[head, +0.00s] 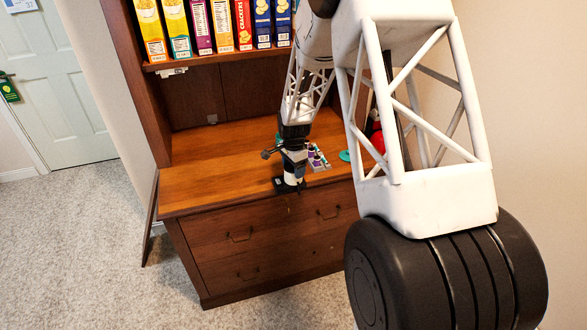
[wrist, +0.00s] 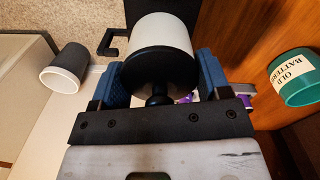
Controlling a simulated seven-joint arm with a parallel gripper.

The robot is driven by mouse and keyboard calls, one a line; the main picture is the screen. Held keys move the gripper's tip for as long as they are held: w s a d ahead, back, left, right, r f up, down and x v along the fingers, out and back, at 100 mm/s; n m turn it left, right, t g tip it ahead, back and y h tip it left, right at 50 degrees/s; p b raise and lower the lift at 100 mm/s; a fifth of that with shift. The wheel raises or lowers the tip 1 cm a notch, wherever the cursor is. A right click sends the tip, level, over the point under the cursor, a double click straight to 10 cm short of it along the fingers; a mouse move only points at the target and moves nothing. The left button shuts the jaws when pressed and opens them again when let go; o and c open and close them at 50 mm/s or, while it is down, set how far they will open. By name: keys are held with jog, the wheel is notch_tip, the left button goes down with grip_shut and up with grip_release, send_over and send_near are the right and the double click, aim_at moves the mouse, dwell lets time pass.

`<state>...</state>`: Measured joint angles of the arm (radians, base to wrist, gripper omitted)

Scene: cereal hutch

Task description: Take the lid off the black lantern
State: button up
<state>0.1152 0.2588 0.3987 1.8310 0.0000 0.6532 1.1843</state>
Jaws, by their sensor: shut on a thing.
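The black lantern (head: 291,180) stands near the front edge of the wooden counter, with a white cylindrical body (wrist: 160,32) and a black base (wrist: 158,8). Its round black lid (wrist: 156,68) with a dark knob faces the wrist camera. My gripper (wrist: 160,72) has its blue pads on opposite sides of the lid and is shut on it. In the head view my gripper (head: 293,152) is over the top of the lantern and hides the lid. The lid looks set against the white body; I cannot tell whether there is a gap.
A teal container labelled "OLD BATTERIES" (wrist: 297,78) is to the right in the wrist view. A tray with purple-marked items (head: 317,158) is right of the lantern. Cereal boxes (head: 202,26) fill the shelf above.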

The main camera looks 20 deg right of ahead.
jog(key=shift+r, duration=0.15)
jog(key=shift+r, duration=0.5)
jog(key=shift+s+r, duration=0.2)
jog(key=shift+r, duration=0.4)
jog(key=shift+s+r, duration=0.2)
jog(key=shift+r, duration=0.35)
jog(key=s+a+r, duration=0.1)
jog(key=s, duration=1.4)
jog(key=shift+a+r, duration=0.15)
jog(key=shift+a, duration=0.25)
